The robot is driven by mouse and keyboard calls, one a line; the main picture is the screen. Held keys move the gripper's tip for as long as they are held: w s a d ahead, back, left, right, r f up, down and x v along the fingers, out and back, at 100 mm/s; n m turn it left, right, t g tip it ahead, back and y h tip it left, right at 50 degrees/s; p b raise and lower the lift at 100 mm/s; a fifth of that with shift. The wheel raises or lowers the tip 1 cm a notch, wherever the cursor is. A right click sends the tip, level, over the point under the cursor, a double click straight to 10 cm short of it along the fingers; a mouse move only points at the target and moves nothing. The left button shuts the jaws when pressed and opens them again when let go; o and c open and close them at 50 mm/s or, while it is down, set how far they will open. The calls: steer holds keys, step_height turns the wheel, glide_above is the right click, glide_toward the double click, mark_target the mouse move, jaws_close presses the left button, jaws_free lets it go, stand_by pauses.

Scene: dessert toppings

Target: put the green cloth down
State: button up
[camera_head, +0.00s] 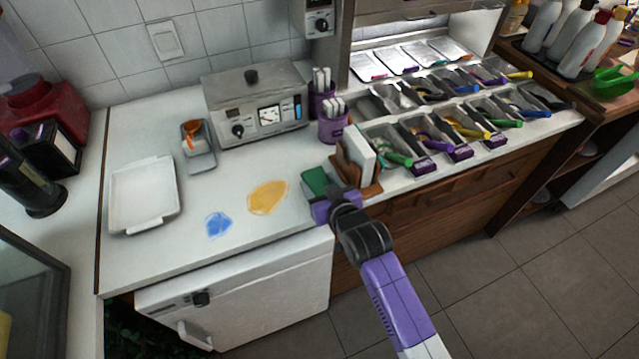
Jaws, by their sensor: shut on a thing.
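The green cloth (315,181) shows as a small dark green patch just beyond my gripper (322,201). My gripper is purple and black, low over the front part of the white counter, and it is shut on the cloth. The gripper body hides the cloth's near part and the fingertips. I cannot tell whether the cloth touches the counter (225,245). A wooden holder (372,189) with white napkins or cards stands right beside the gripper, on its right.
A yellow spill (267,197) and a blue spill (218,224) lie on the counter left of the gripper. A white tray (145,197) is farther left. A grey appliance (256,104) and purple cups (333,126) stand behind. Topping bins (430,132) fill the right side.

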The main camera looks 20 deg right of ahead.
steer(key=o, duration=1.5)
steer(key=v, duration=1.2)
steer(key=shift+r, duration=0.1)
steer(key=shift+s, duration=0.1)
